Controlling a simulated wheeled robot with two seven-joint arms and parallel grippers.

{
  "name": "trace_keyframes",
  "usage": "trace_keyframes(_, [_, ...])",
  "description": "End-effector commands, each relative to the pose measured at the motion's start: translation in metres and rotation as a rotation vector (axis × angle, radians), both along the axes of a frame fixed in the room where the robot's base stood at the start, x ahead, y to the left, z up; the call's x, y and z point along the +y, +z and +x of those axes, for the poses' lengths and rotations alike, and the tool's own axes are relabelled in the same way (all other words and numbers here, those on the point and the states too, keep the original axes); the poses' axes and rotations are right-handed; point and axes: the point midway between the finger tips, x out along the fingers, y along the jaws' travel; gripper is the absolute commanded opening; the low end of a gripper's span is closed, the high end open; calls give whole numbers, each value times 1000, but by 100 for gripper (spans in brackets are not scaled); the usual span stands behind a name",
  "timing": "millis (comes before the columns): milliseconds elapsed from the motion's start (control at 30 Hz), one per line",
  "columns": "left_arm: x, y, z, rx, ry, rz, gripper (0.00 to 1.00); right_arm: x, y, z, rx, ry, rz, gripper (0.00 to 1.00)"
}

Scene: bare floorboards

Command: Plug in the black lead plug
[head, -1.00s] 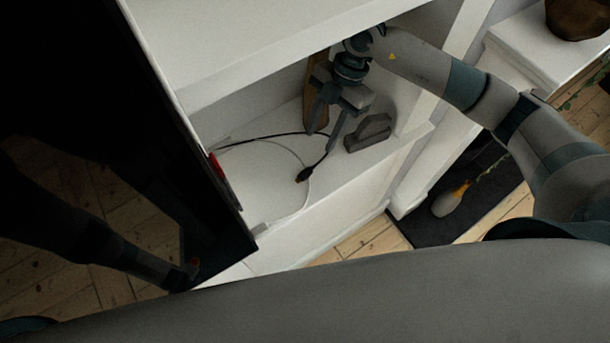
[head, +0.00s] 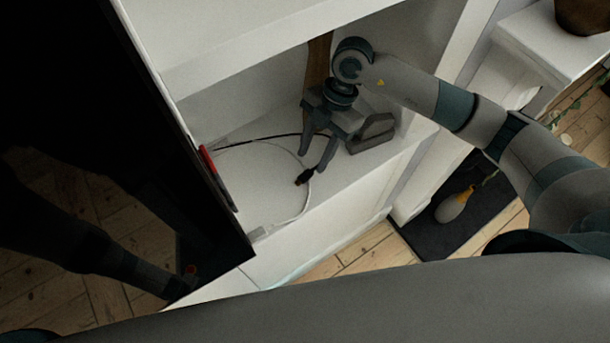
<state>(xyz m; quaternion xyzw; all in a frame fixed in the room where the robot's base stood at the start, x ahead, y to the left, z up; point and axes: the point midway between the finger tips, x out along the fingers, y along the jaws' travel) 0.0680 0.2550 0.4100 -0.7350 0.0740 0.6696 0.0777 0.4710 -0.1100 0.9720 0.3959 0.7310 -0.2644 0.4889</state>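The black lead plug (head: 304,177) lies on the white shelf (head: 262,195), its black lead running back to the left. A thin white lead (head: 306,206) curves beside it and ends in a white plug or block (head: 259,233) near the shelf's front edge. My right gripper (head: 312,162) is open, its two fingers pointing down just behind the black plug, with the right fingertip close to it. Whether they touch is unclear. My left gripper is not clearly visible; a dark arm shape at lower left appears in the glossy black panel (head: 110,130). No socket is clearly visible.
A grey block-like object (head: 373,134) stands on the shelf right of my gripper. A brown wooden piece (head: 318,65) stands behind it. A red item (head: 207,163) sits at the black panel's edge. The upper shelf (head: 240,40) overhangs the space.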

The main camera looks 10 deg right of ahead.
Motion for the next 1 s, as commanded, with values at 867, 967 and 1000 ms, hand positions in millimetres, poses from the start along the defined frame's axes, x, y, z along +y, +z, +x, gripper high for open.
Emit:
trace_keyframes(867, [1,-33,-1,1,0,1,31,16,-46,-11,1,0,-1,39])
trace_keyframes(967, [1,-33,-1,1,0,1,31,16,-46,-11,1,0,-1,39])
trace_keyframes(1000, [1,-33,-1,1,0,1,31,16,-46,-11,1,0,-1,30])
